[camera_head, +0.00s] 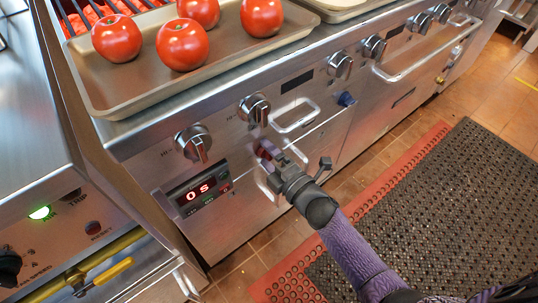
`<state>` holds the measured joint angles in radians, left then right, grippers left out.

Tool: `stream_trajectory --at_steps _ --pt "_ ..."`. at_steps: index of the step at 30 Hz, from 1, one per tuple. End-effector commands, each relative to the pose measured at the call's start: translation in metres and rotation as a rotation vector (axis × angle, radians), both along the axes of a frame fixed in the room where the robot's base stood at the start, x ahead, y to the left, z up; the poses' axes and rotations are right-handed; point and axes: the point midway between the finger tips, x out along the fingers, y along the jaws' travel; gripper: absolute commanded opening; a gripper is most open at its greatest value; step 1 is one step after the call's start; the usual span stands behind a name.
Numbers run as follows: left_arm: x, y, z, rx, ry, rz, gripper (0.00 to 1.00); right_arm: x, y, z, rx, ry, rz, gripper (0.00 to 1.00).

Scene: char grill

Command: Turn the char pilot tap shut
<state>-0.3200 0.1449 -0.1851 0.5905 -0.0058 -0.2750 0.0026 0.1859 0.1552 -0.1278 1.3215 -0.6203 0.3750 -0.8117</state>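My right gripper (278,163) is in front of the char grill's steel front panel, below the second control knob from the left. Its fingertips are at or very close to a small dark red-purple fitting (265,149) on the panel, which they partly hide. I cannot tell whether they touch it, whether they are open or shut, or whether this fitting is the pilot tap. A blue knob (346,99) sits on the panel further right, clear of the gripper. My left gripper is not in view.
A tray (112,98) with several tomatoes (183,45) rests on top. Steel knobs (193,143) line the panel, with handles (293,115) below and a red display (199,191) at left. A yellow lever (110,274) is at lower left. A dark mat (450,200) covers the floor.

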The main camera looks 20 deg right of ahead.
Motion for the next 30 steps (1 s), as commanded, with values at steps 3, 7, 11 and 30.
stream_trajectory --at_steps 3,7,11,30 --pt "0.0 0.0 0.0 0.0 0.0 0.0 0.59 0.0 0.0 0.0 0.0 0.0 0.0 0.89" --pt "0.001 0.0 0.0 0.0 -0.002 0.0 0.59 -0.001 0.0 0.0 -0.001 0.0 0.0 0.89" --pt "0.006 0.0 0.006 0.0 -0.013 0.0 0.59 -0.015 -0.005 0.003 0.0 0.0 0.0 0.89" --pt "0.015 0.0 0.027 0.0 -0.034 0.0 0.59 -0.094 -0.034 0.0 -0.001 0.0 0.0 0.89"
